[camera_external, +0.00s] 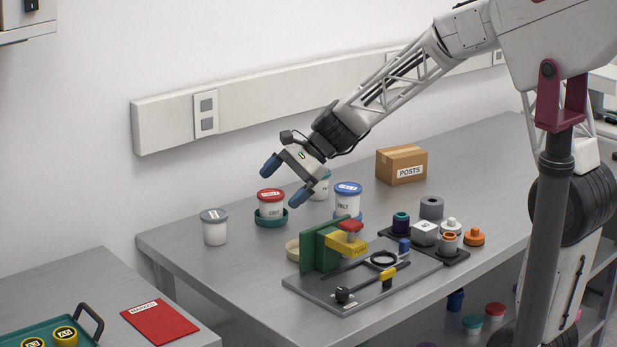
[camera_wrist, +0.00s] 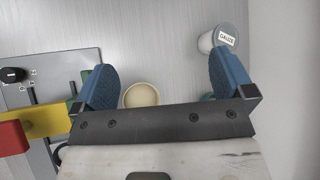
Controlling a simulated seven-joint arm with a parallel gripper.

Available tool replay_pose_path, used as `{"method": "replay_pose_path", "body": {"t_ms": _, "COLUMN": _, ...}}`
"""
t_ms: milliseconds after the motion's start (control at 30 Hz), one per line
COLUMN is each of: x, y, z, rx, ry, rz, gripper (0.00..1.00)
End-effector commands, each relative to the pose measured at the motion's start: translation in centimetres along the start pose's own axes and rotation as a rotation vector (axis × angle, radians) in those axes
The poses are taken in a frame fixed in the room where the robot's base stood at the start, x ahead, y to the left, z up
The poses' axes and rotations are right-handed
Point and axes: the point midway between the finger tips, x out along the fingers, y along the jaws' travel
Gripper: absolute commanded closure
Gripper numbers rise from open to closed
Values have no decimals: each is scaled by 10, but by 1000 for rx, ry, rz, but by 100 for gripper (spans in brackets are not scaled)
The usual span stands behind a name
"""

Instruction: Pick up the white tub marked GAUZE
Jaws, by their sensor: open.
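The white tub marked GAUZE (camera_wrist: 207,42) is at the top right in the wrist view, with a grey lid; the label on the lid reads GAUZE. In the external view the white tub with the grey lid (camera_external: 215,233) stands upright near the left end of the bench, its label too small to read. My gripper (camera_external: 286,182) is open and empty, above the bench and to the right of this tub. In the wrist view my gripper's blue fingers (camera_wrist: 162,75) are spread wide; the tub lies beyond the right finger, outside the gap.
A red-lidded tub (camera_external: 271,210) stands in a teal dish, with a blue-lidded tub (camera_external: 347,205) to its right. A cream dish (camera_wrist: 141,96) lies between the fingers in the wrist view. A green and yellow fixture (camera_external: 320,248) stands in front. The bench's left end is mostly clear.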

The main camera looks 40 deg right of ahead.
Motion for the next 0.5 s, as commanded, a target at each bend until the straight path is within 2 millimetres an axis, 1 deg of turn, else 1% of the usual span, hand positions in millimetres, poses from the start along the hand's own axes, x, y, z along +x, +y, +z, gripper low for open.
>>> {"method": "replay_pose_path", "body": {"t_ms": 33, "x": 10, "y": -10, "z": -8, "rx": 52, "ry": -15, "rz": -15, "gripper": 0}}
{"method": "replay_pose_path", "body": {"t_ms": 300, "x": 56, "y": -65, "z": -48, "rx": 352, "ry": -103, "rz": -111, "gripper": 0}}
{"method": "replay_pose_path", "body": {"t_ms": 500, "x": 88, "y": -98, "z": -80, "rx": 552, "ry": -162, "rz": -173, "gripper": 0}}
